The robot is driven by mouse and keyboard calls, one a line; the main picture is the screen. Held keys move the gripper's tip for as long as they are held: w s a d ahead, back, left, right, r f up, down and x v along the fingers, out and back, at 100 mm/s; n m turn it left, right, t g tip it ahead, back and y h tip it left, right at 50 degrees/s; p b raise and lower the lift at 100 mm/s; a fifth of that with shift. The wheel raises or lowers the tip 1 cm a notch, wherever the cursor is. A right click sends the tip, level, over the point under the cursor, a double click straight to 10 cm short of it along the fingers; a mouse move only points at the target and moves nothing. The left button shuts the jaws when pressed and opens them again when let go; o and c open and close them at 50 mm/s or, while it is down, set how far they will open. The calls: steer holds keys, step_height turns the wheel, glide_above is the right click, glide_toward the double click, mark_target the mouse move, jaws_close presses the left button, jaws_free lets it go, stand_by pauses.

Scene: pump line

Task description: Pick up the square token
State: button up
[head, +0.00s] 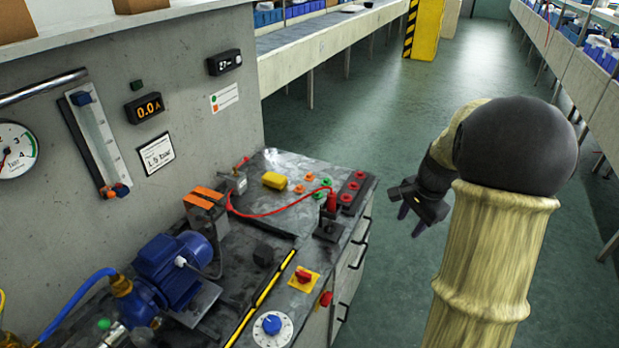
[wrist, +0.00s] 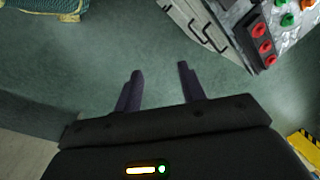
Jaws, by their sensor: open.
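My gripper (head: 410,221) is open and empty, out over the green floor to the right of the bench. In the wrist view its two fingers (wrist: 160,72) stand apart with only floor between them. Small orange pieces (head: 299,188) and green pieces (head: 318,195) lie on a grey plate (head: 262,217) at the bench's far right end. The green pieces (wrist: 287,20) also show at the wrist view's top right. They are too small for me to tell which is the square token. My gripper is apart from all of them.
A yellow post (head: 424,30) stands behind. The floor aisle is clear.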

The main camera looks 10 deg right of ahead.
steer(key=s+a+r+n+p, duration=0.2)
steer(key=s+a+n+p, duration=0.3)
steer(key=s+a+n, duration=0.9)
steer(key=a, duration=0.2)
steer(key=shift+s+a+r+t+h, duration=0.2)
steer(key=shift+s+a+t+h, duration=0.1)
steer(key=shift+a+h, duration=0.1)
